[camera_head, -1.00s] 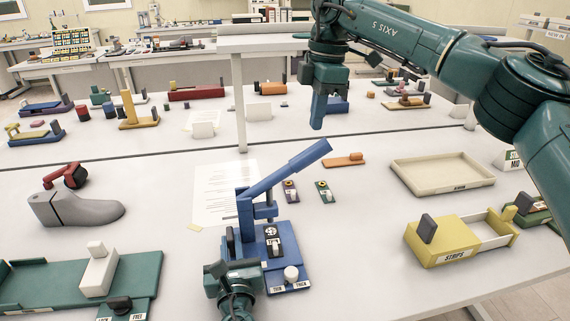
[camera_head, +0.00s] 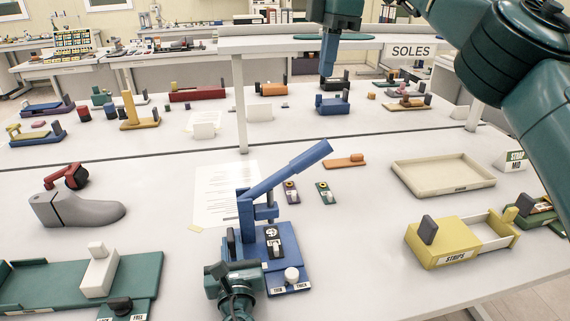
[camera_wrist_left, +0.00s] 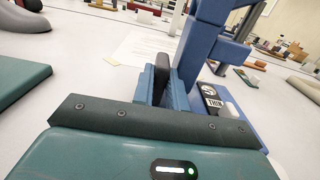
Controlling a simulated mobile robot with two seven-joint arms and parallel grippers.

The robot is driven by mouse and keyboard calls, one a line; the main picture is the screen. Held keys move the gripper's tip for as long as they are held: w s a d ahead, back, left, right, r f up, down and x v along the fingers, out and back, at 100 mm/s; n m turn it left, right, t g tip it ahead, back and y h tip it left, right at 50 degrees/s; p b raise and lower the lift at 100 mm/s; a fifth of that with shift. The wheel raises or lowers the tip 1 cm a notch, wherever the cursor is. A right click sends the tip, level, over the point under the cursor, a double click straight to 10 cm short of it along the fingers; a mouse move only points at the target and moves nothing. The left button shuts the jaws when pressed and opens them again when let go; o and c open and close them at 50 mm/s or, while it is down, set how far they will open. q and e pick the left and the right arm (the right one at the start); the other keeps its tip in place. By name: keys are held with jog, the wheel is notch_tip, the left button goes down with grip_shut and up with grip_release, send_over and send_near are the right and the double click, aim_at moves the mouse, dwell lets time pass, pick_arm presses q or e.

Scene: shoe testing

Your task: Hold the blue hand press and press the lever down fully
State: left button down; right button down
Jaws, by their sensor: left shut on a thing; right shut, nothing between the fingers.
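The blue hand press (camera_head: 248,225) stands on the table at the front middle. Its long blue lever (camera_head: 292,168) is raised and slopes up to the right. My left gripper (camera_head: 230,258) is at the left side of the press base. In the left wrist view its blue fingers (camera_wrist_left: 160,84) are shut on a dark upright grip (camera_wrist_left: 161,70) beside the press column (camera_wrist_left: 205,40). My right gripper (camera_head: 328,62) is shut and empty, high above and beyond the lever's tip, well apart from it. Part of its wrist is cut off by the top edge.
A white sheet (camera_head: 212,185) lies behind the press. Two small gauge pieces (camera_head: 324,192) and an orange-brown block (camera_head: 344,161) lie to its right. A beige tray (camera_head: 440,172) and a yellow strips box (camera_head: 450,240) are further right. A grey shoe form (camera_head: 85,210) and green fixture (camera_head: 60,290) stand left.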

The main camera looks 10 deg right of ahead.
pick_arm(q)
jog(key=c, duration=1.3)
grip_release()
